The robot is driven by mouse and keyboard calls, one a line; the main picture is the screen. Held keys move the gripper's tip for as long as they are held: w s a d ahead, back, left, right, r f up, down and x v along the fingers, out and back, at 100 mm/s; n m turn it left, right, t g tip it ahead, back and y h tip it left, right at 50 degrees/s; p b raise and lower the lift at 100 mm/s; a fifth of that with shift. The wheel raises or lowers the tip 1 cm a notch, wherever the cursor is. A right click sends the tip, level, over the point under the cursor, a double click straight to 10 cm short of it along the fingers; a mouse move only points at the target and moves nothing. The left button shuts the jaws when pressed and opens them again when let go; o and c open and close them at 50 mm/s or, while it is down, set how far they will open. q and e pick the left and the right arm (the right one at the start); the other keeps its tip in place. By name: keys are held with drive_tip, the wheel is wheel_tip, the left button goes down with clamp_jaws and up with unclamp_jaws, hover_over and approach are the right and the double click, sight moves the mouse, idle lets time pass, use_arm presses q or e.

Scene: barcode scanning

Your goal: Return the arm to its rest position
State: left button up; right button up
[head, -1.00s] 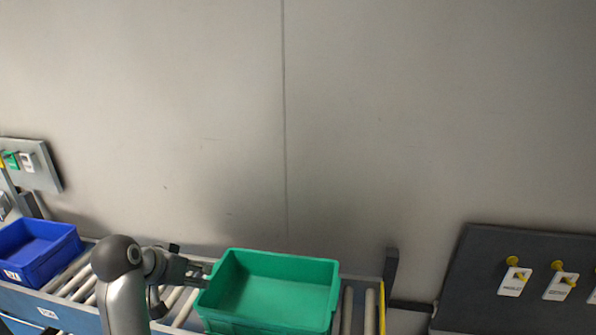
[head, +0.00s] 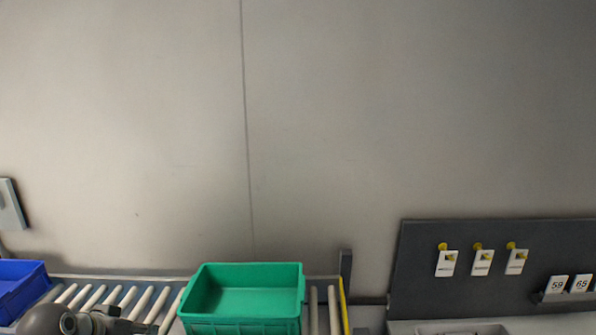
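My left arm shows at the bottom left of the head view, and its gripper (head: 128,325) points right, low over the roller conveyor (head: 102,297). The gripper is small, dark and partly cut off by the bottom edge, so I cannot tell whether its fingers are open or shut. I see no object in it. It lies just left of an empty-looking green bin (head: 245,298) that sits on the rollers, with a gap between them. My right gripper is out of view.
A blue bin (head: 20,285) stands at the conveyor's left. A black post (head: 345,272) and yellow strip mark its right end. A dark panel (head: 420,270) with white tags (head: 482,262) on yellow hooks stands right. Number cards (head: 557,284) sit on its ledge.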

use_arm(q)
drive_tip(key=s+d+f+m+g, duration=0.1)
drive_tip(key=s+d+f, duration=0.35)
drive_tip(key=s, duration=0.45)
drive_tip(key=s+d+f+g+y, duration=0.1)
drive_tip(key=s+d+f+g, duration=0.1)
drive_tip(key=s+d+f, duration=0.5)
drive_tip(key=s+d+f+m+g, duration=0.1)
drive_tip(key=s+f, duration=0.4)
drive_tip(key=s, duration=0.6)
wheel_tip(320, 180, down, 32)
drive_tip(key=g+b, duration=0.1)
drive_tip(key=b, duration=0.6)
drive_tip(key=s+a+f+b, duration=0.1)
drive_tip(key=s+f+b, duration=0.2)
drive_tip(key=s+f, duration=0.5)
drive_tip(key=s+a+f+g+b, duration=0.1)
drive_tip(key=s+a+f+b, duration=0.1)
drive_tip(key=s+f, duration=0.7)
wheel_tip(320, 180, down, 6)
drive_tip(key=shift+s+a+f+g+b, duration=0.15)
drive_tip(key=shift+s+g+b, duration=0.15)
drive_tip(key=shift+b, duration=0.25)
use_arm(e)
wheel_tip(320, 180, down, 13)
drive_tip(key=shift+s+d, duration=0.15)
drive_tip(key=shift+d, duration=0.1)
